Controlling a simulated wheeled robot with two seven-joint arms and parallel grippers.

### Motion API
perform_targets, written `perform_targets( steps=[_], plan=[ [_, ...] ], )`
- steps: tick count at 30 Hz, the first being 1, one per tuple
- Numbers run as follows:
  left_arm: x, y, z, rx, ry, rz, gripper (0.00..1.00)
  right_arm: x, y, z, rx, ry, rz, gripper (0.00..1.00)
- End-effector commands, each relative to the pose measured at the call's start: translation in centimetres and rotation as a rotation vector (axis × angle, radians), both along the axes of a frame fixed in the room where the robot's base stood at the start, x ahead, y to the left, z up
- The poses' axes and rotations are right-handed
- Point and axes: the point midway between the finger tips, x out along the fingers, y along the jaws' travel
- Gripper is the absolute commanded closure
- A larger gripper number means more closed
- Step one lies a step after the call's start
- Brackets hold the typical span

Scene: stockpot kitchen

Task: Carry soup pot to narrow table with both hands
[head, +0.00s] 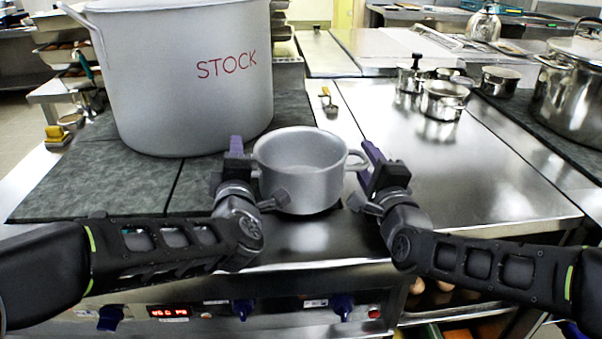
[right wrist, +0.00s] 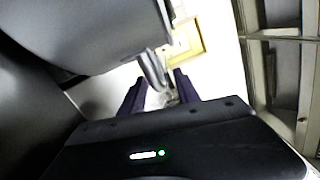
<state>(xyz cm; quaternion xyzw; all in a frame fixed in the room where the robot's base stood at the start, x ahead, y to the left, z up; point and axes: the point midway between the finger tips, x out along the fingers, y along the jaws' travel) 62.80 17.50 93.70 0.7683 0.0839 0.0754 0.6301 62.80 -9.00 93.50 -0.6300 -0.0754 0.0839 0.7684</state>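The soup pot (head: 300,172) is a small grey open pot, upright and empty-looking, at the front of the stove between my two grippers. Whether its base touches the surface is hard to tell. My right gripper (head: 369,167) is at the pot's right handle (head: 355,160). In the right wrist view, its purple fingers (right wrist: 158,92) are apart, with the handle (right wrist: 154,72) between and just beyond their tips, and the grey pot wall (right wrist: 90,38) at upper left. My left gripper (head: 236,157) is beside the pot's left side; its grip on that handle is hidden. I cannot identify the narrow table.
A large grey pot marked STOCK (head: 190,95) stands behind left on dark hob plates (head: 120,180). The steel counter (head: 470,165) to the right is clear in front. Small steel pots (head: 443,100) and a big steel pot (head: 572,95) stand further back.

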Motion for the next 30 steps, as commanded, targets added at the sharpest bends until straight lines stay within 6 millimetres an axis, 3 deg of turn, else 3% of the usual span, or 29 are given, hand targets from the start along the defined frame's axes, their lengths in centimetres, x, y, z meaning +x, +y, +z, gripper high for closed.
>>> perform_targets(
  steps=[5, 18, 30],
  plan=[
    [-0.02, -0.01, 0.01, 0.0, 0.0, 0.0, 0.63, -0.02, -0.02, 0.02, 0.0, 0.0, 0.0, 0.63],
    [-0.05, -0.02, -0.01, 0.0, 0.0, 0.0, 0.99, -0.03, -0.03, 0.03, 0.0, -0.001, 0.0, 0.99],
    [-0.05, -0.03, -0.08, 0.001, 0.001, -0.001, 1.0, -0.03, -0.05, 0.04, 0.0, -0.001, -0.001, 1.0]
  ],
)
